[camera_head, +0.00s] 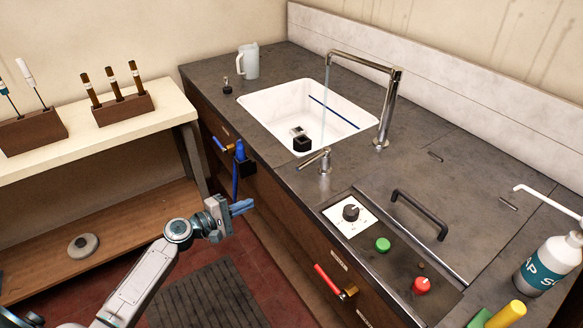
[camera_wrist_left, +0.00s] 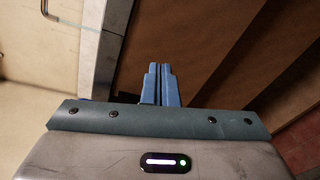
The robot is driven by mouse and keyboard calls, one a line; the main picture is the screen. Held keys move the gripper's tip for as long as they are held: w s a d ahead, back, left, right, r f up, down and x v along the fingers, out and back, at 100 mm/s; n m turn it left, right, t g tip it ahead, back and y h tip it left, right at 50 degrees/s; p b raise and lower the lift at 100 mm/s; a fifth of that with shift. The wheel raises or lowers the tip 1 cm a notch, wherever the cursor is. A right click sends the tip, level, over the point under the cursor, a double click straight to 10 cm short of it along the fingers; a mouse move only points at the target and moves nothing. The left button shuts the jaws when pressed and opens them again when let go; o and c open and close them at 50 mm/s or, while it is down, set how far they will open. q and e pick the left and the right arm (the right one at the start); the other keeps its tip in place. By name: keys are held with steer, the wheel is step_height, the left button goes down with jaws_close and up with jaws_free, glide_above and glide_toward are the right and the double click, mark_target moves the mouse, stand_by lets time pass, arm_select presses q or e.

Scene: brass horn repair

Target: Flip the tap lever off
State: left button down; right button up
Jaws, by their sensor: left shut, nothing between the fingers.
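The chrome tap (camera_head: 389,105) stands at the right rim of the white sink (camera_head: 258,108), its spout reaching over the basin. A faint pale streak below the spout looks like running water. My left gripper (camera_head: 243,207) is shut and empty, in front of the counter's front edge, left of and apart from the lever. My right gripper is out of view.
A control panel with a knob (camera_head: 351,212), a green button (camera_head: 383,244) and a red button (camera_head: 422,286) lies right of the lever. Blue (camera_head: 223,146) and red (camera_head: 328,276) handles stick out from the cabinet front. A soap bottle (camera_head: 548,264) stands at right.

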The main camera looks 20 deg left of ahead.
mark_target(312, 160)
arm_select(q)
step_height(312, 160, up, 11)
steer(key=d+h, duration=0.2)
steer(key=h, duration=0.1)
steer(key=shift+s+d+h, duration=0.3)
steer(key=shift+s, duration=0.05)
steer(key=shift+w, duration=0.1)
steer(key=p+x, duration=0.1)
steer(key=x, duration=0.2)
steer(key=p+x, duration=0.2)
steer(key=x, duration=0.1)
steer(key=p+x, duration=0.2)
steer(key=x, duration=0.2)
steer(key=shift+r, duration=0.4)
steer(key=shift+s+d+r+p, duration=0.25)
steer(key=shift+s+d+p, duration=0.1)
steer(key=shift+d+p, duration=0.25)
steer(key=shift+s+d+r+p, duration=0.3)
steer(key=shift+d+p, duration=0.15)
steer(key=shift+d, duration=0.1)
steer(key=shift+s+d+r, duration=0.1)
steer(key=shift+s+d, duration=0.15)
steer(key=shift+d, duration=0.05)
